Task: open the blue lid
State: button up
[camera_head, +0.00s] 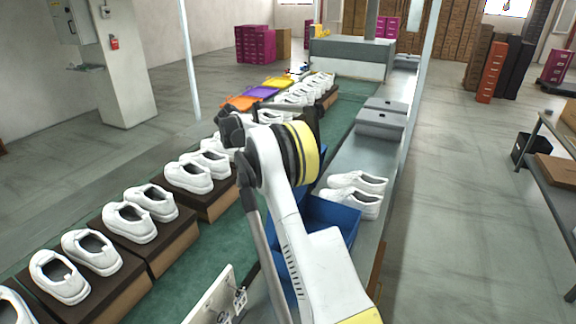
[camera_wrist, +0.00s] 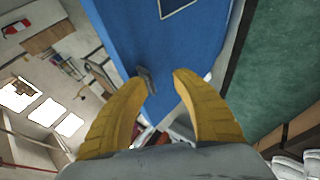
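The blue lid (camera_wrist: 195,45) is a broad flat blue panel in the wrist view, with a small dark handle (camera_wrist: 147,80) near its end. My gripper (camera_wrist: 162,80) has two yellow fingers spread apart around the handle's area. The handle is close to the left fingertip; I cannot tell whether they touch. In the head view a blue box (camera_head: 333,216) stands on the grey bench beside my arm. A blue patch (camera_head: 322,160) shows behind my arm, perhaps part of the lid. My fingertips are hidden there by my arm.
White shoes (camera_head: 358,190) sit on the bench just behind the blue box. Grey boxes (camera_head: 383,118) stand farther back. A green conveyor (camera_head: 180,268) with white shoes on brown boxes runs along the left.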

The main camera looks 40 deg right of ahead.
dwell(0.3)
jog(key=w+a+r+p, duration=0.2)
jog(key=w+a+p, duration=0.3)
jog(key=w+a, duration=0.3)
jog(key=shift+w+a, duration=0.25)
jog(key=shift+w, duration=0.1)
dwell(0.7)
dwell(0.7)
